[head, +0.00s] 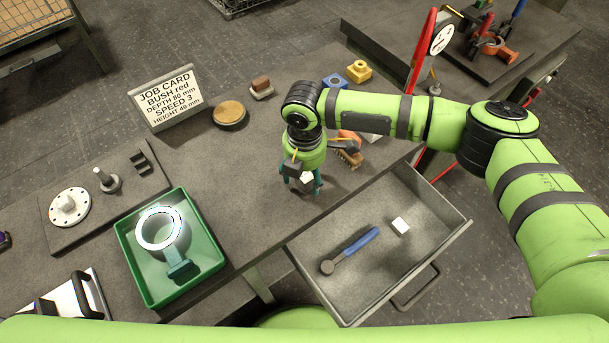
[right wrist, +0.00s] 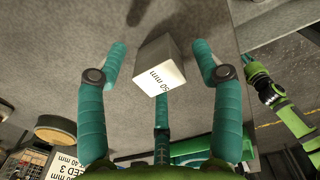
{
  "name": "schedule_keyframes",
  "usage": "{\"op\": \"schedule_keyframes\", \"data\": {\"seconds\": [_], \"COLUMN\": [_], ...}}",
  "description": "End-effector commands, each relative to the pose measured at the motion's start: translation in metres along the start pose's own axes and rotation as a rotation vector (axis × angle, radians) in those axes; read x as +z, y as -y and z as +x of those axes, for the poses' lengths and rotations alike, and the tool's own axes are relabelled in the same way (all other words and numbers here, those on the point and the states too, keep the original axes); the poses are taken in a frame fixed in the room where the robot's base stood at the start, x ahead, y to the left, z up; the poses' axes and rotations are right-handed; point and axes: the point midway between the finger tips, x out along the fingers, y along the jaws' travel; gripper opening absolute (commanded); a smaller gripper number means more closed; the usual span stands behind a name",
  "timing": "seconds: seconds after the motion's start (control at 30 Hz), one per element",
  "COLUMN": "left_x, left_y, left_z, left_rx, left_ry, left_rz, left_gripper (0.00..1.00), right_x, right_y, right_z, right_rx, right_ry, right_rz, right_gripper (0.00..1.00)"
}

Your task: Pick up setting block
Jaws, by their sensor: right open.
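A grey block with a white face (right wrist: 160,66) that appears to read "50 mm" is between the spread fingers of my right gripper (right wrist: 166,80) in the right wrist view. Gaps show between the block and the fingers on both sides. In the head view my right gripper (head: 302,186) points down over the bench near its front edge, and the block's pale face (head: 304,179) shows partly between the fingers. A small white block (head: 400,226) lies in the open drawer.
The open drawer (head: 440,205) also holds a blue-handled tool (head: 352,249). A brush (head: 349,157) lies beside my right gripper. A green tray (head: 138,282) with a ring-shaped casting (head: 161,229), a job card (head: 165,97) and a round wooden-topped piece (head: 229,113) stand to the left.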

Motion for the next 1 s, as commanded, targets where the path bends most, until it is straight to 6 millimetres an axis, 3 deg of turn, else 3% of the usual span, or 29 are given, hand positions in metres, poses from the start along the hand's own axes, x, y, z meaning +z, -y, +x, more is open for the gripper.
{"op": "schedule_keyframes", "data": {"seconds": [0.27,0.3,0.47,0.83,1.0], "left_x": [0.000,0.000,0.000,0.000,0.000], "left_y": [0.000,0.000,0.001,0.001,0.001], "left_z": [-0.001,-0.001,-0.001,0.000,0.002], "left_rx": [0.000,-0.001,-0.001,-0.001,-0.001], "left_ry": [0.000,0.000,0.000,0.000,0.000], "left_rz": [-0.001,-0.001,-0.001,-0.002,-0.002], "left_gripper": [0.49,0.49,0.49,0.49,0.49], "right_x": [0.000,0.000,0.000,0.000,0.000], "right_y": [0.000,0.000,0.000,-0.001,-0.002], "right_z": [0.006,0.006,0.006,0.004,-0.006], "right_rx": [0.001,0.001,0.001,0.004,0.006], "right_ry": [-0.001,-0.001,-0.001,-0.001,-0.001], "right_rz": [-0.001,-0.001,-0.001,-0.001,-0.002], "right_gripper": [0.67,0.63,0.00,0.00,0.00]}}
